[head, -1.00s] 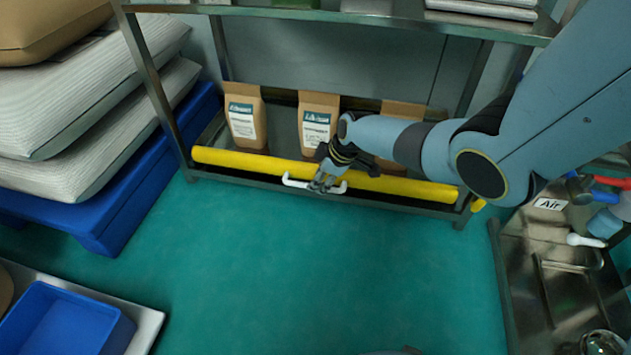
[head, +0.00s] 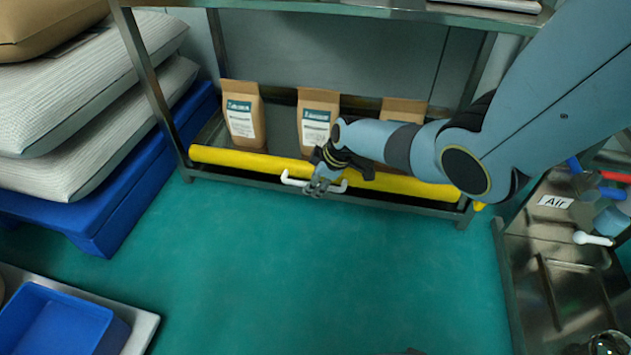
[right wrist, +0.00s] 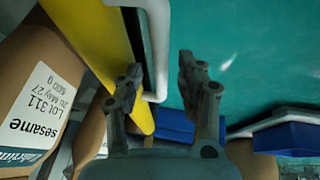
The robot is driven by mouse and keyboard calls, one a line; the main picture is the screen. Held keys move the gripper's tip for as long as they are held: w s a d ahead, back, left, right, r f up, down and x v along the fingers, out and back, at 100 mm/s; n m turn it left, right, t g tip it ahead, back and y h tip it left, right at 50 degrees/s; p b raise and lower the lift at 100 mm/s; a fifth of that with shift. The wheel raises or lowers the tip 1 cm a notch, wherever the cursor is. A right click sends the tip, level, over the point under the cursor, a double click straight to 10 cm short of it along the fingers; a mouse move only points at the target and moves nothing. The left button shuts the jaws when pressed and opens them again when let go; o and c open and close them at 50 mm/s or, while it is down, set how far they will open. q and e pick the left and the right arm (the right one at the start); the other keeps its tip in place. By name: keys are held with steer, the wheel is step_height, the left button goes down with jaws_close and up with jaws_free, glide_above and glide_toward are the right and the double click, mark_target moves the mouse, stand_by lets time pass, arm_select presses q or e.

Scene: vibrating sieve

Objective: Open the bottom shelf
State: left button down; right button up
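The bottom shelf has a yellow front bar (head: 235,160) with a white handle (head: 291,181) at its middle; the shelf looks closed. My right gripper (head: 318,188) is at the handle, covering part of it. In the right wrist view the white handle (right wrist: 158,45) lies between the two parted fingers of my right gripper (right wrist: 160,82). The fingers are open around it, and I see a gap on the right side. My left gripper is not in view.
Several brown bags, one (head: 245,117) at the left, stand on the shelf behind the bar. Stacked sacks on a blue pallet (head: 110,215) stand left. A metal bench with an "Air" label (head: 555,201) stands right. The green floor (head: 300,270) in front is clear.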

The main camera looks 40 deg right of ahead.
jaws_close()
steer(key=shift+s+a, duration=0.1)
stand_by(0.4)
